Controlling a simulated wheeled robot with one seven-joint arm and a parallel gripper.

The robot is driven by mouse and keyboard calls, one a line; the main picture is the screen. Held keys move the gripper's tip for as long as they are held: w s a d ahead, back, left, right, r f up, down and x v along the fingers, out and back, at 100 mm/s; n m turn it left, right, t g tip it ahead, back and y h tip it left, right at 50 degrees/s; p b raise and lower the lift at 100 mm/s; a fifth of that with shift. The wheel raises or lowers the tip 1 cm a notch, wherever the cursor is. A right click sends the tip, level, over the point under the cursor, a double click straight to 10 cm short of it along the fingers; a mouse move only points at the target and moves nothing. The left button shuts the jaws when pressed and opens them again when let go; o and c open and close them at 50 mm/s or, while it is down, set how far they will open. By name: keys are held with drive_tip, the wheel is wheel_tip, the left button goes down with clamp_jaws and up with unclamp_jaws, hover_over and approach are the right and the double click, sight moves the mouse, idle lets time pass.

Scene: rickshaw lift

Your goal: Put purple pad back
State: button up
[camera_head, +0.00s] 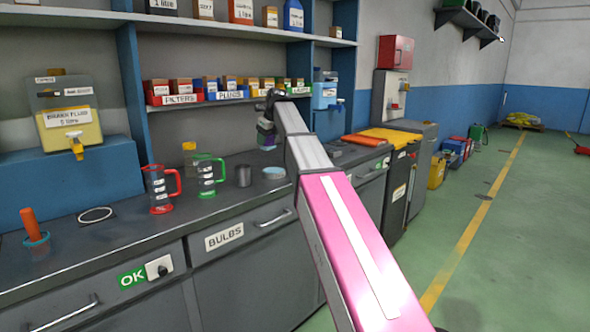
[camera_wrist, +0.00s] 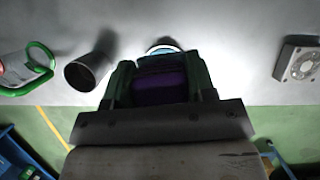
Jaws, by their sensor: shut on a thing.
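My gripper (camera_head: 267,138) is raised above the counter, in front of the shelf unit, at the far end of my pink and grey arm. In the wrist view, my gripper (camera_wrist: 160,85) is shut on the purple pad (camera_wrist: 160,90), a dark purple block between the two dark green fingers. In the head view the pad is small and mostly hidden by the gripper. The pad is apart from the counter in the head view. A light blue round dish (camera_head: 274,172) stands on the counter below the gripper.
On the counter (camera_head: 120,235) stand a red-handled jug (camera_head: 160,190), a green-handled jug (camera_head: 207,176) and a grey cup (camera_head: 243,176). Labelled small bins (camera_head: 230,90) line the shelf behind. An orange mat (camera_head: 364,140) and yellow lid (camera_head: 390,136) lie right. Green floor is open at right.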

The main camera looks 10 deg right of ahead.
drive_tip(key=shift+w+d+r+m, duration=0.1)
drive_tip(key=shift+w+r+m, duration=0.1)
drive_tip(key=shift+w, duration=0.2)
drive_tip(key=shift+w+r+m, duration=0.1)
drive_tip(key=shift+w+m, duration=0.1)
drive_tip(key=shift+w, duration=0.15)
drive_tip(key=shift+w+d, duration=0.2)
drive_tip(key=shift+t, duration=0.3)
drive_tip(key=d+f, duration=0.2)
drive_tip(key=d, duration=0.1)
drive_tip(key=w+d+f, duration=0.1)
drive_tip(key=d+f, duration=0.1)
drive_tip(key=d, duration=0.2)
drive_tip(key=w+d+f, duration=0.1)
drive_tip(key=d+f, duration=0.1)
drive_tip(key=d, duration=0.2)
drive_tip(key=shift+w+f, duration=0.2)
drive_tip(key=shift+f, duration=2.2)
drive_tip(key=shift+f, duration=0.15)
drive_tip(key=o, duration=0.9)
drive_tip(key=shift+o, duration=0.2)
